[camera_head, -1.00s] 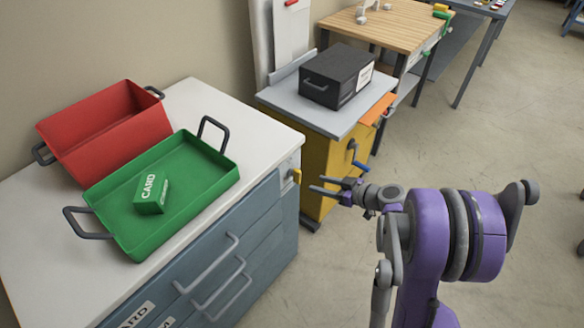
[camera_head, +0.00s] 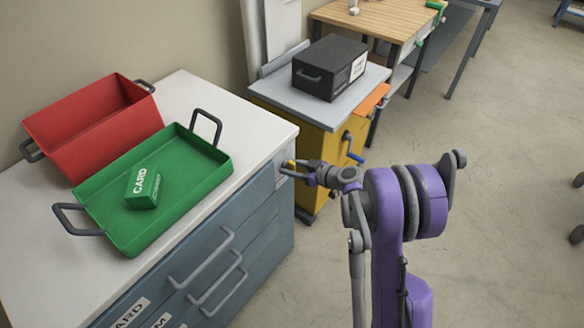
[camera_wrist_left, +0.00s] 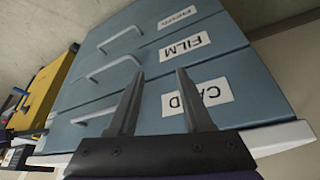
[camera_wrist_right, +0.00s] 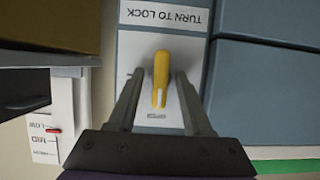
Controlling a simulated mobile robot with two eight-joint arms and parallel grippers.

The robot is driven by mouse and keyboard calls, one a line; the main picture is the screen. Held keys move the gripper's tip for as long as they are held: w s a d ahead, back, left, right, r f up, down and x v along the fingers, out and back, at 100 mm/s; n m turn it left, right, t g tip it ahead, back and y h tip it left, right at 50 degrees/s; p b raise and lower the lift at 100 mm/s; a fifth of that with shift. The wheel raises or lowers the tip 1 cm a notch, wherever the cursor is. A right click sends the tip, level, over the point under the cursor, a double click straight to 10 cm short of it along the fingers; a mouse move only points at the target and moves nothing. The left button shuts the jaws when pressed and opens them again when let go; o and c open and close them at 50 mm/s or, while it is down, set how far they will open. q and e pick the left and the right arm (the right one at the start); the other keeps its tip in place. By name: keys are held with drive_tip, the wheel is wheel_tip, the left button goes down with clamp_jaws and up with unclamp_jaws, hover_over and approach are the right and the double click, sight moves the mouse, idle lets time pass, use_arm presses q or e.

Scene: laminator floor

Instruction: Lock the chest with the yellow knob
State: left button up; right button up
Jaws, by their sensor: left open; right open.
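The blue-grey chest (camera_head: 266,240) with a white top stands at the left in the head view, its drawers looking shut. Its yellow knob (camera_wrist_right: 161,78) is on a pale plate reading "TURN TO LOCK", with a smaller "OPEN" label, upside down in the right wrist view. The knob lies along the picture's vertical. My right gripper (camera_wrist_right: 155,88) is open, with a finger on either side of the knob and gaps showing. In the head view my right gripper (camera_head: 290,168) is at the chest's corner. My left gripper (camera_wrist_left: 158,85) is open and empty before the labelled drawers.
A green tray (camera_head: 222,165) with a green CARD box (camera_head: 142,188) and a red bin (camera_head: 60,128) stand on the chest top. A yellow cabinet (camera_head: 270,113) with a black box (camera_head: 312,75) stands beyond.

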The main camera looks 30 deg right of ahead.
clamp_jaws()
drive_tip(key=shift+y, duration=0.3)
drive_tip(key=m, duration=0.1)
drive_tip(key=m+y+b, duration=0.1)
drive_tip(key=shift+d+f+m+g+y, duration=0.1)
drive_tip(key=shift+d+m+g+y, duration=0.05)
drive_tip(key=shift+m+g+y, duration=0.2)
drive_tip(key=m+y+b, duration=0.1)
drive_tip(key=m+y, duration=0.1)
drive_tip(key=m, duration=0.1)
drive_tip(key=shift+w+d+f, duration=0.1)
drive_tip(key=m+y+b, duration=0.1)
drive_tip(key=m+b, duration=0.1)
drive_tip(key=m, duration=0.1)
drive_tip(key=shift+f+m+y, duration=0.1)
drive_tip(key=shift+m+y, duration=0.25)
drive_tip(key=shift+m+t+y+b, duration=0.45)
drive_tip(key=shift+m+y+b, duration=0.55)
drive_tip(key=shift+m, duration=1)
